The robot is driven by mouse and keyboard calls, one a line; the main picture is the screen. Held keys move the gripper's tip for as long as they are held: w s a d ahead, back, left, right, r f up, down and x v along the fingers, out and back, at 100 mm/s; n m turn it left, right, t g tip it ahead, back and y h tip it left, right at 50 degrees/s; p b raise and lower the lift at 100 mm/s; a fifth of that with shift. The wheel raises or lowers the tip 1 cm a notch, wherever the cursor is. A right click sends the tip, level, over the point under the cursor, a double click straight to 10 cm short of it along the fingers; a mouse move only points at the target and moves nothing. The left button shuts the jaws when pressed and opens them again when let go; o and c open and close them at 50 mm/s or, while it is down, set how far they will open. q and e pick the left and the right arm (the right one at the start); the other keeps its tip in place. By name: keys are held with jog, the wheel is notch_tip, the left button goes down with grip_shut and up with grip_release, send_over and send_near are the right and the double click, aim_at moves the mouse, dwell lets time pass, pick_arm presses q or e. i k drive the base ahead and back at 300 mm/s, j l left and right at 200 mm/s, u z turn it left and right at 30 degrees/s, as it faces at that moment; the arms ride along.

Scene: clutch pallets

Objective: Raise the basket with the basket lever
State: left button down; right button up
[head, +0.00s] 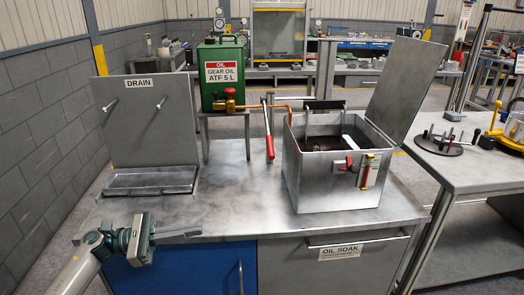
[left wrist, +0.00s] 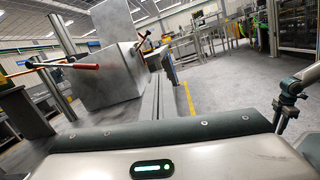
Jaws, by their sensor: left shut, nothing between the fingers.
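The grey metal soak tank (head: 322,186) stands open on the bench, its lid (head: 405,85) tilted up. A basket seems to sit inside, but the dark interior hides most of it. In the left wrist view the red grip (left wrist: 86,66) shows beside the tank (left wrist: 108,78). My left gripper (head: 190,232) is at the bench's front left edge, its fingers shut and empty, pointing right, well apart from the lever. My right gripper is not seen.
A drain tray (head: 150,181) with an upright panel is at the bench's left. A green gear oil can (head: 222,75) stands on a stand behind. A red valve handle (head: 349,162) sticks out from the tank's front. The bench between tray and tank is clear.

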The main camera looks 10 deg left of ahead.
aim_at(271, 155)
jog(key=i, duration=1.1)
